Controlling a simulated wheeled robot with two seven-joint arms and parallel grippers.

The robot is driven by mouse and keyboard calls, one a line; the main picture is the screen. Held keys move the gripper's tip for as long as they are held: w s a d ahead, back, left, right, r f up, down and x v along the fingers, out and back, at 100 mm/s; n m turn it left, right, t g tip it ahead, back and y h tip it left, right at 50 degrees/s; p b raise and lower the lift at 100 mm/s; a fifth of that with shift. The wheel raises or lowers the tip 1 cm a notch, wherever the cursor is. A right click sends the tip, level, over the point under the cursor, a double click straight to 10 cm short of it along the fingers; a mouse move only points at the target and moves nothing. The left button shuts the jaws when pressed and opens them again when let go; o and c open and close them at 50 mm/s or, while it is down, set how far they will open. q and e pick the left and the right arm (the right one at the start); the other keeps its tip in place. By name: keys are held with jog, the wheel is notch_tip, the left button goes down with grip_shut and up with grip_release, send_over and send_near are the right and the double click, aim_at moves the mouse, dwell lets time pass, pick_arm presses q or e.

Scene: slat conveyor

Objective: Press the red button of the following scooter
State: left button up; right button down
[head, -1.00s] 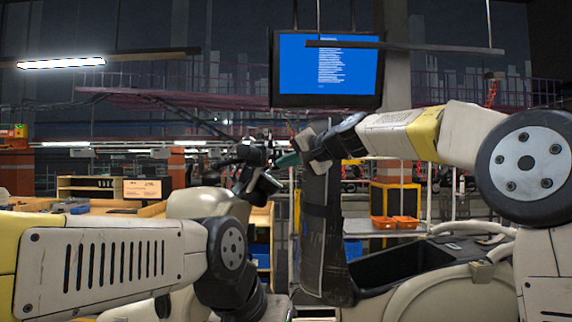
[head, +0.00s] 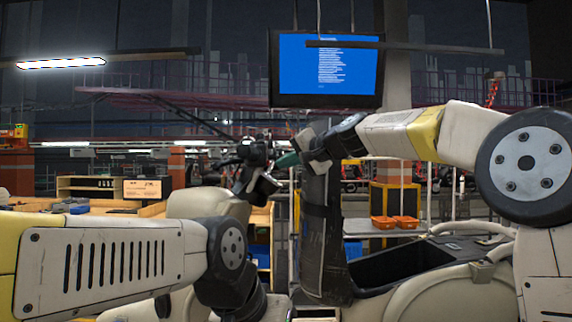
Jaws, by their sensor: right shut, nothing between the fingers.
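The cream scooter (head: 430,290) stands close in front of me, with a dark seat well and a dark leg shield. Its black handlebar (head: 255,158) and controls are at the middle of the head view. The red button cannot be made out; it is too small or hidden. My right arm reaches in from the right to the handlebar. My right gripper (head: 289,160) is shut and empty beside the bar's right end; I cannot tell whether it touches. My left arm comes in at the lower left and bends downward; its gripper is out of view.
A blue screen (head: 327,66) hangs above. A wooden workbench (head: 100,208) with boxes stands behind at the left. Orange bins (head: 395,222) sit on a table behind the scooter at the right. The scooter's leg shield (head: 318,225) rises below my right wrist.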

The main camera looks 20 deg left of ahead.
jog(key=shift+a, duration=0.1)
dwell(0.5)
jog(key=shift+s+a, duration=0.1)
jog(key=shift+a, duration=0.2)
jog(key=shift+a, duration=0.4)
dwell(0.6)
jog(key=shift+d, duration=0.8)
jog(key=d, duration=0.2)
jog(key=w+d, duration=0.1)
jog(key=d, duration=0.2)
dwell(0.4)
dwell(0.6)
